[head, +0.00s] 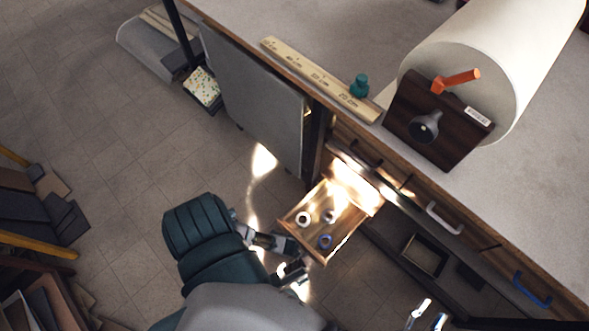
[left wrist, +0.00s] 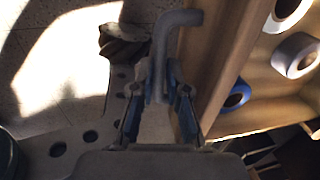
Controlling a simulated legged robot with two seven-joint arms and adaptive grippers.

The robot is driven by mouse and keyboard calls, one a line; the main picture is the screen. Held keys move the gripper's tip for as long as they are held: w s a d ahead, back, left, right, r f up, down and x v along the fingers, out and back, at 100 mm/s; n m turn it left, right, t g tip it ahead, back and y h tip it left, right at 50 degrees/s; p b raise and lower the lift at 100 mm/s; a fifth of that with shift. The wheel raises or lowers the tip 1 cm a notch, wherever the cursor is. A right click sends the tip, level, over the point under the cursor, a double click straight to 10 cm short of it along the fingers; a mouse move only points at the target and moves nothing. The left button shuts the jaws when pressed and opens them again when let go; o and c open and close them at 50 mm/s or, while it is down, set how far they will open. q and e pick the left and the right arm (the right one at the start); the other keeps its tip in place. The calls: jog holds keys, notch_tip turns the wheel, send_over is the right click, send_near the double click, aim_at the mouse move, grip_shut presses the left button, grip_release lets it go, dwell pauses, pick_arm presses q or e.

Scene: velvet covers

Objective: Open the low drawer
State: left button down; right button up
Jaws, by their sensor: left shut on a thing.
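The low drawer (head: 352,222) is pulled out from the workbench, and its wooden tray shows from above with several small rolls inside. In the left wrist view the drawer's wooden wall (left wrist: 215,65) stands right of my fingers. My left gripper (head: 293,262) is at the drawer's outer end. In the left wrist view my left gripper (left wrist: 159,95) is shut on a grey bent handle (left wrist: 162,48) between its fingers. My right gripper (head: 430,314) shows at the bottom edge as two bright fingertips apart, with nothing seen between them.
Other drawers with a grey handle (head: 444,219) and a blue handle (head: 531,290) line the bench front. A grey panel (head: 255,95) stands left of the drawer. A large white roll (head: 500,60) and a wooden ruler (head: 318,77) lie on the benchtop. The tiled floor (head: 110,130) at left is mostly clear.

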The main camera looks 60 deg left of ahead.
pick_arm(q)
jog(key=shift+s+a+f, duration=0.15)
jog(key=shift+s+a, duration=0.05)
jog(key=shift+a, duration=0.25)
jog(key=c, duration=1.2)
grip_release()
jog(key=shift+w+d, duration=0.1)
jog(key=shift+d, duration=0.05)
jog(key=shift+d+r, duration=0.15)
jog(key=shift+r, duration=0.55)
jog(key=r, duration=0.3)
jog(key=s+r, duration=0.1)
jog(key=r, duration=0.3)
jog(key=s+r, duration=0.1)
jog(key=r, duration=0.2)
jog(key=shift+d+r, duration=0.1)
jog(key=shift+r, duration=0.1)
